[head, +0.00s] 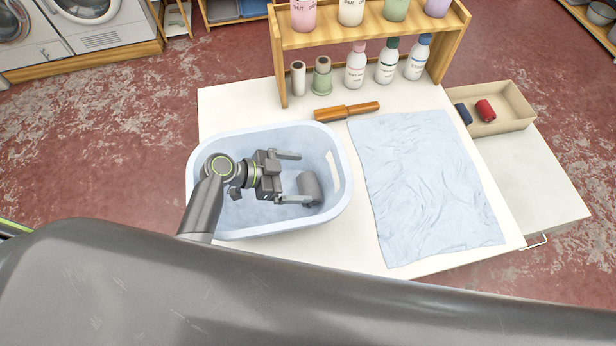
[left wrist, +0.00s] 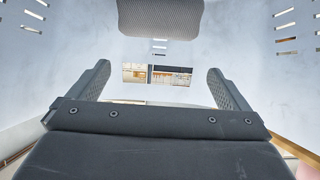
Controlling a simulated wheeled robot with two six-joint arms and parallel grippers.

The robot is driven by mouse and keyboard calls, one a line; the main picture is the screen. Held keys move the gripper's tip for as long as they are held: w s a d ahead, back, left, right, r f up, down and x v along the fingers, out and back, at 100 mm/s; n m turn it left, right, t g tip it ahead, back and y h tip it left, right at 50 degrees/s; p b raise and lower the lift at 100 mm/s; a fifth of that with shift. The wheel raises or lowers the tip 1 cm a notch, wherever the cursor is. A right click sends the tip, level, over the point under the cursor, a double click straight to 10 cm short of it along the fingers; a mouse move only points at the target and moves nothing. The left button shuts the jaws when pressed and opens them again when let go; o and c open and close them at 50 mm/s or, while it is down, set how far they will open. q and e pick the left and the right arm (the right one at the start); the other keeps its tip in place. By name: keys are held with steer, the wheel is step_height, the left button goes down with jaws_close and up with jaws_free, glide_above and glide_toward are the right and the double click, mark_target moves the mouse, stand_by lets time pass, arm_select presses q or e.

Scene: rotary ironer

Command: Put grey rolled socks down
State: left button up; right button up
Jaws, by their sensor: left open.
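The grey rolled socks (head: 310,187) are in the light blue laundry basket (head: 343,214), near its right end. In the left wrist view the socks (left wrist: 160,18) are a grey ribbed roll at the top, ahead of the fingertips. My left gripper (head: 302,177) reaches into the basket with its fingers pointing right. Its two fingers are apart, and nothing is gripped between them in the left wrist view (left wrist: 160,80). The socks lie by the fingertips, nearer the lower finger in the head view; whether they touch it I cannot tell. My right gripper is not in view.
The basket stands on a white table (head: 232,108). A pale blue cloth (head: 425,185) lies flat to its right. A wooden rolling-pin-like tool (head: 346,111) and a wooden bottle rack (head: 372,30) are behind. A box (head: 516,106) at right holds red and dark blue rolls.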

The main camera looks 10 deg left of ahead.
arm_select(q)
steer(key=shift+b+v, duration=0.3)
steer(key=shift+v, duration=1.4)
